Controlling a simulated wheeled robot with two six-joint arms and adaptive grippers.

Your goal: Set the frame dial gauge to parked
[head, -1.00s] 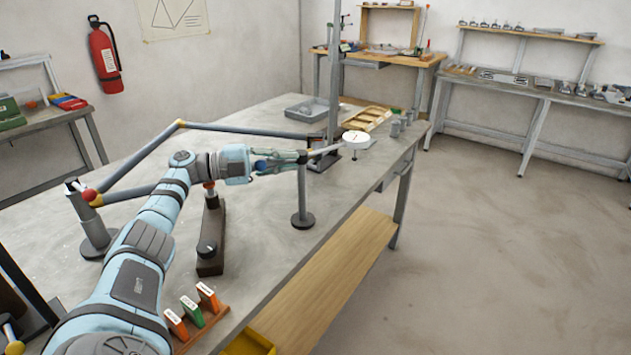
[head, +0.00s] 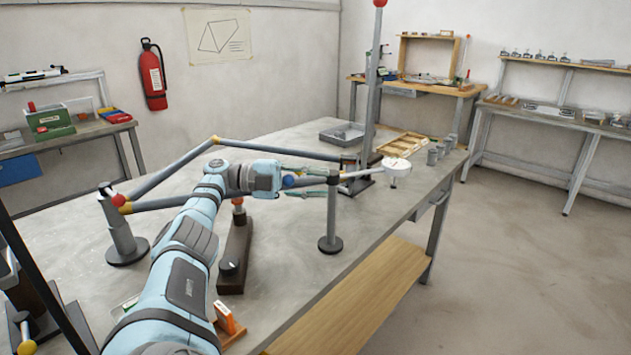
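The dial gauge is a white round disc (head: 398,164) on a light rod (head: 362,174), beyond the short stand on the bench. The bike-like frame of grey tubes (head: 172,175) lies across the jig behind my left arm. My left gripper (head: 328,182) is at the top of the short stand (head: 331,215), near the rod's close end. Its two fingers are apart, with a gap between them. I cannot tell whether they touch the stand or rod. The dial's reading is too small to see. My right gripper is not in view.
A dark block with a knob (head: 235,255) stands in front of the gripper. A grey tray (head: 342,133), a wooden tray (head: 403,145) and grey cylinders (head: 440,152) sit at the back.

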